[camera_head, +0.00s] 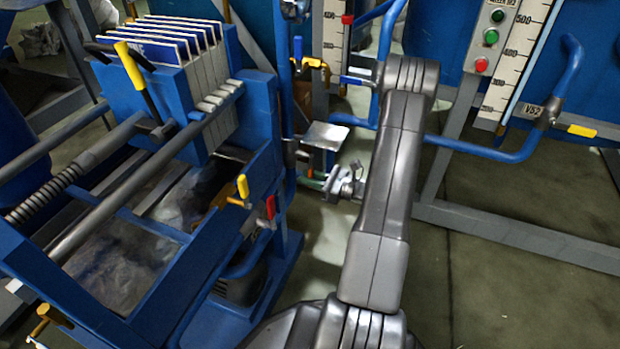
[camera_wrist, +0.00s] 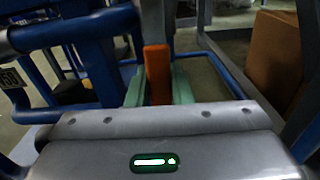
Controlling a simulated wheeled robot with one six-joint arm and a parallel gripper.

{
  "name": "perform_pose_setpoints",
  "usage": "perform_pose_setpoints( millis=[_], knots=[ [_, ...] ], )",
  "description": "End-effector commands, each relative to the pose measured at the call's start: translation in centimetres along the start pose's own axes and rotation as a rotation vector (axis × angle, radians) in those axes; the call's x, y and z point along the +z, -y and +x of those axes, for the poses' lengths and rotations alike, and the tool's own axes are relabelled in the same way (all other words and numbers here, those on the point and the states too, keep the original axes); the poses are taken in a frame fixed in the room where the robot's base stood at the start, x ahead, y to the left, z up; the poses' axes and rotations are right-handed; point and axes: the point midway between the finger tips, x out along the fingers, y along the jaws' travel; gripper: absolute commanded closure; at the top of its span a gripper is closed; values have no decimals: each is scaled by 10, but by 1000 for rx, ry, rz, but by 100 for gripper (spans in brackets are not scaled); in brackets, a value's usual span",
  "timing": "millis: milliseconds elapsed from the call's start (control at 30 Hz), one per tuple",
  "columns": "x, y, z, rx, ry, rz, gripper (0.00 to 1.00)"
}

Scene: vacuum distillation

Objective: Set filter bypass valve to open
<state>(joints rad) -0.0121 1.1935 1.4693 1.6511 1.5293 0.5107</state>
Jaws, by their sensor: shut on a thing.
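My gripper (camera_wrist: 158,88) is shut on an orange valve handle (camera_wrist: 158,70), which stands upright between the two green finger pads in the wrist view. In the head view my gripper (camera_head: 322,181) is at the end of my arm, beside a blue vertical pipe to the right of the filter press.
The blue filter press (camera_head: 185,75) fills the left, with a yellow handle (camera_head: 242,187) and a red handle (camera_head: 270,207) low on its side. A flat grey plate (camera_head: 325,135) sits just above my gripper. A brown box (camera_wrist: 274,55) stands at right in the wrist view.

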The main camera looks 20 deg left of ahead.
Motion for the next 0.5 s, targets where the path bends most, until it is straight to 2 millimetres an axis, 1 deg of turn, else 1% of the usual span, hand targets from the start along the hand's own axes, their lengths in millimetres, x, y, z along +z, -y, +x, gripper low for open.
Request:
perform_pose_setpoints(
  millis=[100, 133, 233, 500],
  knots=[
    [-1, 0, -1, -1, -3, 2, 100],
    [-1, 0, -1, -1, -3, 2, 78],
    [-1, 0, -1, -1, -3, 2, 59],
    [0, 0, -1, 0, -1, 2, 58]
  ],
)
